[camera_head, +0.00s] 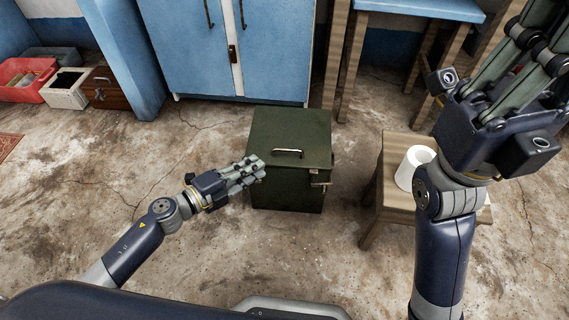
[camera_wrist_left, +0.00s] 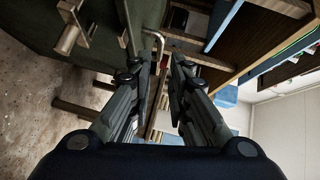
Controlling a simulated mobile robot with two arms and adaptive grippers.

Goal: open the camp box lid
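The camp box (camera_head: 290,185) is a dark green box on the floor in the head view. Its lid (camera_head: 290,128) is down and carries a metal handle (camera_head: 288,153). A metal latch (camera_head: 320,181) shows at its right side. My left gripper (camera_head: 257,167) is at the box's left front, close to the lid edge; contact cannot be told. In the left wrist view its fingers (camera_wrist_left: 162,65) are partly apart with nothing clearly held. Dark green surface (camera_wrist_left: 95,25) fills the upper left there. My right gripper (camera_head: 545,40) is raised at the upper right, fingers apart, tips partly cut off.
A small wooden stool (camera_head: 393,190) with a white cup (camera_head: 412,167) stands right of the box. A blue cabinet (camera_head: 230,50) stands behind. A red crate (camera_head: 25,82) and wooden box (camera_head: 105,90) are at far left.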

